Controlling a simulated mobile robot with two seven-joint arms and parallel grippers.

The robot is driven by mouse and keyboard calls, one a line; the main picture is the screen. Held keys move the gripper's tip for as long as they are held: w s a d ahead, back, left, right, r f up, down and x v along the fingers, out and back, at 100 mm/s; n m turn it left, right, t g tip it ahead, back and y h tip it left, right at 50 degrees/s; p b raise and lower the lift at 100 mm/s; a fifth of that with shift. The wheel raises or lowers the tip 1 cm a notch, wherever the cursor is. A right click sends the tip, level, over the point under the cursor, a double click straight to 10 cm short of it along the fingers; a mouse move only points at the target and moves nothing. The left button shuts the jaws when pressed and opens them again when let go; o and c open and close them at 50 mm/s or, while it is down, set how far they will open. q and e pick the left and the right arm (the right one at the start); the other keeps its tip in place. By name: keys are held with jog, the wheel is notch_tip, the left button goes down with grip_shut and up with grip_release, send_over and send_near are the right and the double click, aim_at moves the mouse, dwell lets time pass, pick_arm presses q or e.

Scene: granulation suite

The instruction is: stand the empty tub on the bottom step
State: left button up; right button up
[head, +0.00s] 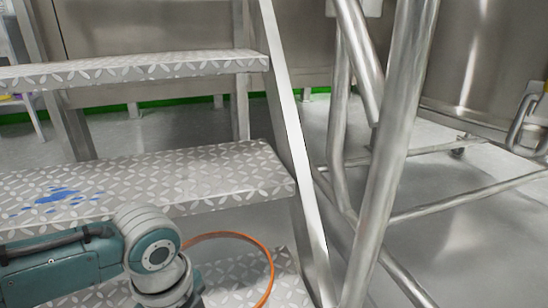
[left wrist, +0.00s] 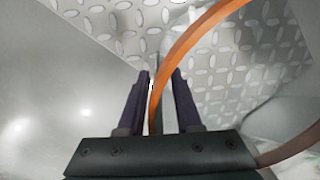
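The tub shows mainly as an orange ring-shaped rim (head: 270,262) at the bottom of the head view, over the bottom step (head: 287,283). Tread pattern shows through the ring. I cannot make out its walls or base, or whether it touches the step. In the left wrist view the orange rim (left wrist: 190,40) curves down between the fingers of my left gripper (left wrist: 161,72). In the head view my arm's wrist hides part of the rim, and the left gripper is out of frame. My right gripper is in neither view.
The middle step (head: 235,175) has blue splashes (head: 55,197) on its left. The upper step (head: 150,66) is above it. A flat side rail (head: 292,130) and a round steel handrail (head: 392,150) stand close on the right. A steel vessel (head: 470,60) stands beyond them.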

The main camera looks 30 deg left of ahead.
pick_arm(q)
jog(key=shift+r, duration=0.1)
notch_tip(320, 180, up, 11)
jog(key=p, duration=0.9)
jog(key=s+d+r+n+t, duration=0.1)
jog(key=s+d+r+n, duration=0.3)
jog(key=r+n, duration=0.2)
jog(key=s+d+r+n+t, duration=0.2)
jog(key=r+n, duration=0.4)
jog(key=n, duration=0.3)
jog(key=shift+s+d+r+p, duration=0.15)
jog(key=shift+s+d+p, duration=0.15)
jog(key=shift+s+d, duration=0.75)
jog(key=shift+s+a+r, duration=0.1)
jog(key=shift+s+a, duration=0.05)
jog(key=shift+s, duration=0.05)
